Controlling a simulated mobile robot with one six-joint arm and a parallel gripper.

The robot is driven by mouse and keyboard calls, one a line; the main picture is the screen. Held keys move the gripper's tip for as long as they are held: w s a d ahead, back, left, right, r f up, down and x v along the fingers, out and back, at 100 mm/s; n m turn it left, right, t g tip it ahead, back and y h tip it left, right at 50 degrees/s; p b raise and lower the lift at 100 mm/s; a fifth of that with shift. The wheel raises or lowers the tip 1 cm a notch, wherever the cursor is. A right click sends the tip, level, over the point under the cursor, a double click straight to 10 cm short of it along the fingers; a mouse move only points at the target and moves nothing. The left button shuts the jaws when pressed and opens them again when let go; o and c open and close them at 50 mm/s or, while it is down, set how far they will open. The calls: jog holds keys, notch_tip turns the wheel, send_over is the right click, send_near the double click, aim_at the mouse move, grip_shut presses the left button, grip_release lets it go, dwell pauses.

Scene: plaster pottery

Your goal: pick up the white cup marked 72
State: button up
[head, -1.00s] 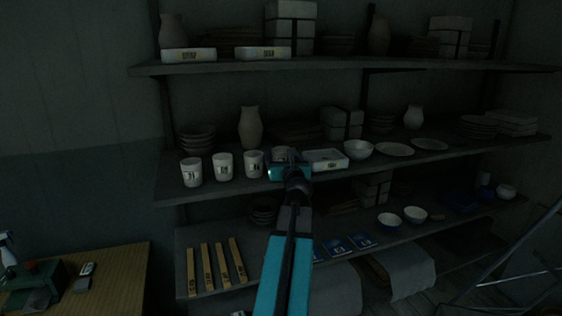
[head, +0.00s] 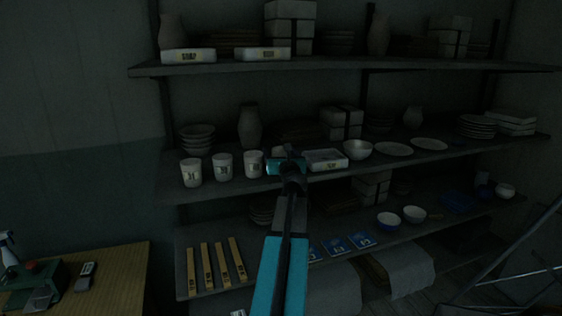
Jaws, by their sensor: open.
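Three white cups with dark marks stand in a row at the front left of the middle shelf: a left cup (head: 191,173), a middle cup (head: 222,167) and a right cup (head: 253,164). The marks are too small and dim to read, so I cannot tell which is 72. My gripper (head: 287,161) is open at the shelf's front, just right of the right cup. A pale object behind my gripper is mostly hidden; I cannot tell whether it is another cup.
A shallow white box (head: 326,160) and a white bowl (head: 358,150) stand to the right of my gripper. A tall vase (head: 249,127) and stacked bowls (head: 197,138) stand behind the cups. The upper shelf (head: 340,65) hangs above.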

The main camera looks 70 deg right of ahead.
jog(key=shift+w+d, duration=0.35)
jog(key=shift+d, duration=0.3)
jog(key=c, duration=1.3)
